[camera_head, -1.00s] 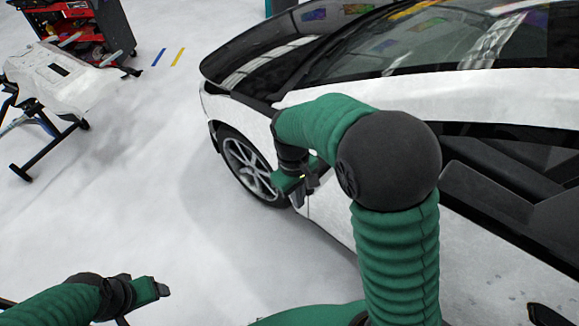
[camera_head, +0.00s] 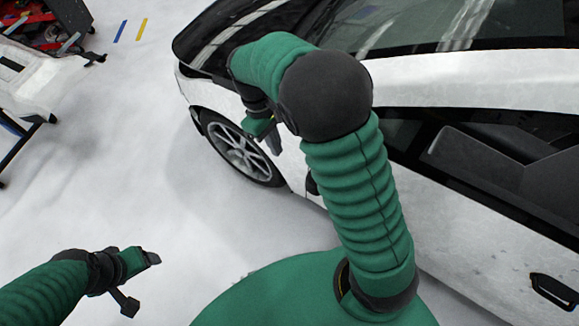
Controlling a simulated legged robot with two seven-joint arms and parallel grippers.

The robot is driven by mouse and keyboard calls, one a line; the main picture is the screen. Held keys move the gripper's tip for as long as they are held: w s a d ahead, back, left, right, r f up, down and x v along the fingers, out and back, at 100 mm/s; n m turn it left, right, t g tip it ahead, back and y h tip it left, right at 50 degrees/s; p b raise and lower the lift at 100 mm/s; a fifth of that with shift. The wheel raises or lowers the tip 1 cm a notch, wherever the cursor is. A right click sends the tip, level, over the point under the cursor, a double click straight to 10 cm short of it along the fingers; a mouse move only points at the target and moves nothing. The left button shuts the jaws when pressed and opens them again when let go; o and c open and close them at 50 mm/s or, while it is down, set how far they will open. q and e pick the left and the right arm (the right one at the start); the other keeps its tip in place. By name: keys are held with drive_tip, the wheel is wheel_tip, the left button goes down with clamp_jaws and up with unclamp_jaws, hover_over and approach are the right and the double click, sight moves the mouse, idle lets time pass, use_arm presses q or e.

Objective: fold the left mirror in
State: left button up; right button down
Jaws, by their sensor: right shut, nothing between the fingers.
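The white car (camera_head: 460,215) stands on the right with its front toward the upper left. Its left mirror cannot be made out; my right arm covers the area ahead of the side window. A small dark piece (camera_head: 312,184) shows beside that arm against the door, and I cannot tell what it is. My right gripper (camera_head: 272,143) is shut and empty, in front of the car's side just above and right of the front wheel (camera_head: 240,152). Whether it touches the car is unclear. My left gripper (camera_head: 142,282) is open and empty over the floor at lower left.
A door handle (camera_head: 553,290) is at lower right. A white panel on a stand (camera_head: 45,85) and a red tool cart (camera_head: 50,25) are at upper left. The pale floor (camera_head: 120,170) between them and the car is clear.

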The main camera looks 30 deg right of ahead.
use_arm(q)
drive_tip(key=p+v, duration=0.5)
drive_tip(key=shift+r, duration=0.15)
use_arm(e)
drive_tip(key=s+d+f, duration=0.2)
drive_tip(key=s+f, duration=0.4)
drive_tip(key=f, duration=0.3)
drive_tip(key=shift+s+d+f, duration=0.25)
drive_tip(key=shift+s+f, duration=0.05)
drive_tip(key=shift+s, duration=0.05)
drive_tip(key=shift+w, duration=0.1)
